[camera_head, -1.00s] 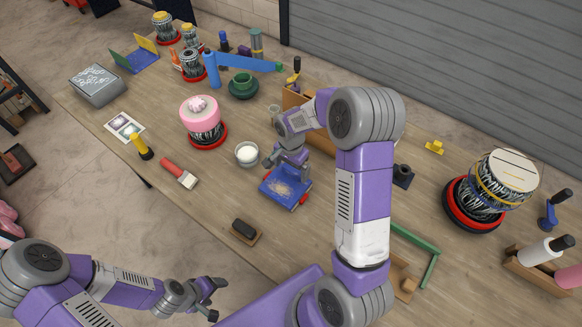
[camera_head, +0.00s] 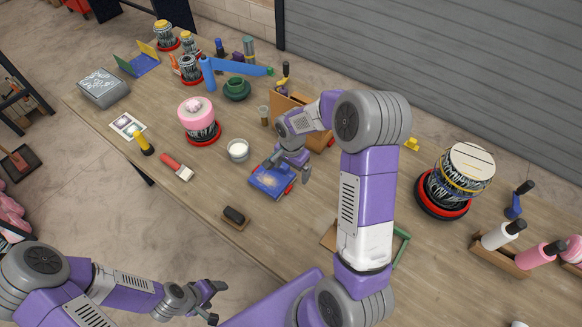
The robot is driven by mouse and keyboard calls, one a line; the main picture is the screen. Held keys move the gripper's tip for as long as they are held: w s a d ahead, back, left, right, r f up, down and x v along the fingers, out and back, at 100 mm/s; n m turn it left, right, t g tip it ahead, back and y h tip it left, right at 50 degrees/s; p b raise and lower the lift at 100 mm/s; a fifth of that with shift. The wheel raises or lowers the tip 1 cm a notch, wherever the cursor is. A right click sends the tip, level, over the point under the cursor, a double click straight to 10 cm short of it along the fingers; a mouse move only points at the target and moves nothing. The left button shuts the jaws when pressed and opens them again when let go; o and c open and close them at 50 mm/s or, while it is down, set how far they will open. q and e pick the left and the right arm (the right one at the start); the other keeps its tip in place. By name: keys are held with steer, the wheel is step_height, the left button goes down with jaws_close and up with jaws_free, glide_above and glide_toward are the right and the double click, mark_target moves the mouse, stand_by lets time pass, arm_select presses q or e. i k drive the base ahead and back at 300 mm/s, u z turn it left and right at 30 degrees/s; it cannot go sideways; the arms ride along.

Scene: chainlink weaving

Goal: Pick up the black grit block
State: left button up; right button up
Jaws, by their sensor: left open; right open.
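The black grit block (camera_head: 234,214) lies on a small wooden base near the front edge of the workbench, left of the blue tray. My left gripper (camera_head: 215,302) is open and empty, below the block in the picture and off the bench's front edge. My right gripper (camera_head: 293,168) is open, with its fingers above the right part of the blue tray (camera_head: 262,187). Nothing shows between its fingers, and it is well apart from the block.
A pink-topped pot (camera_head: 198,123) on a red stand is farther back. The bench around the block is clear.

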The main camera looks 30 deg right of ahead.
mark_target(235, 218)
steer(key=k, duration=1.8)
